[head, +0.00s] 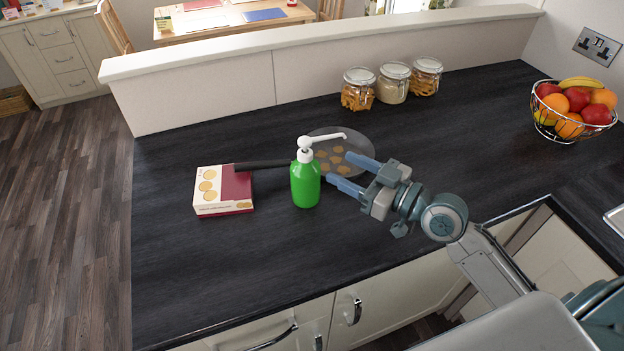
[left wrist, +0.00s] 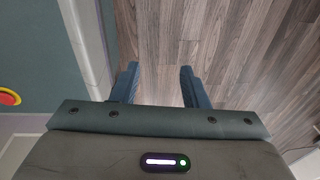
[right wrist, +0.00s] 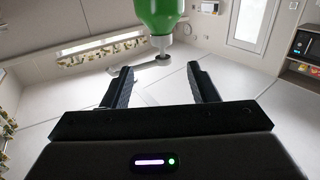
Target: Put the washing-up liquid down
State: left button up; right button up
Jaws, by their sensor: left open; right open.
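The washing-up liquid (head: 305,183) is a green bottle with a white pump top. It stands upright on the dark worktop (head: 230,270) in the head view. My right gripper (head: 340,170) is open, just right of the bottle, its fingers pointing toward it with nothing between them. In the right wrist view, the green bottle (right wrist: 160,14) shows upside down at the top edge, beyond the open fingers. My left gripper (left wrist: 159,72) is open and empty above the wood-look floor in the left wrist view; it is out of the head view.
A round pan (head: 366,150) with several brown discs lies behind the bottle, its dark handle reaching left. A red and cream box (head: 222,190) lies left. Several glass jars (head: 393,83) stand at the back; a fruit basket (head: 573,110) stands right. The front left worktop is clear.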

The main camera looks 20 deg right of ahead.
aim_at(308, 153)
jog(key=p+x, duration=0.4)
jog(key=x, duration=0.5)
jog(key=shift+w+a+f, duration=0.1)
jog(key=shift+a+f, duration=0.1)
jog(key=shift+a, duration=0.1)
jog(key=shift+w+a+f+p, duration=0.2)
jog(key=shift+w+a+p, duration=0.15)
jog(key=shift+w, duration=0.1)
jog(key=shift+d, duration=0.1)
grip_shut()
